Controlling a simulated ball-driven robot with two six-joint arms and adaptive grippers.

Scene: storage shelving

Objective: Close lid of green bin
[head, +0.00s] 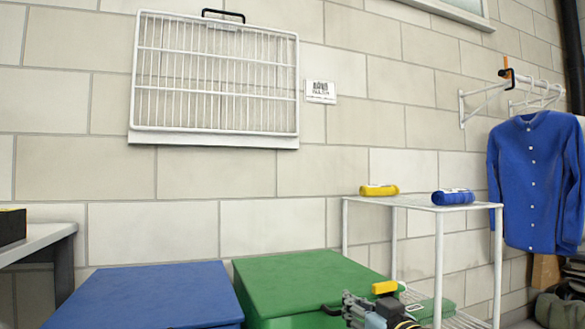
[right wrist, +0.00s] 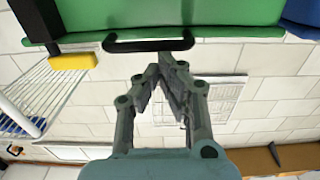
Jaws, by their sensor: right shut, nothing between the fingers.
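The green bin (head: 300,280) stands at the bottom centre of the head view, with its flat green lid lying over the top. I cannot tell whether a gap remains under the lid. A black handle (head: 331,310) shows at its front edge. In the right wrist view, the green surface (right wrist: 190,15) fills the top and the black handle (right wrist: 148,43) runs along its edge. My right gripper (head: 354,306) is beside the handle in the head view. In the wrist view, its fingertips (right wrist: 163,68) meet close to the handle, shut and empty. My left gripper is out of view.
A blue bin (head: 150,297) stands left of the green one. A white wire shelf (head: 415,203) with yellow (head: 379,190) and blue (head: 453,197) rolled items stands to the right. A yellow block (head: 384,287) is near my gripper. A table (head: 40,240) is at far left.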

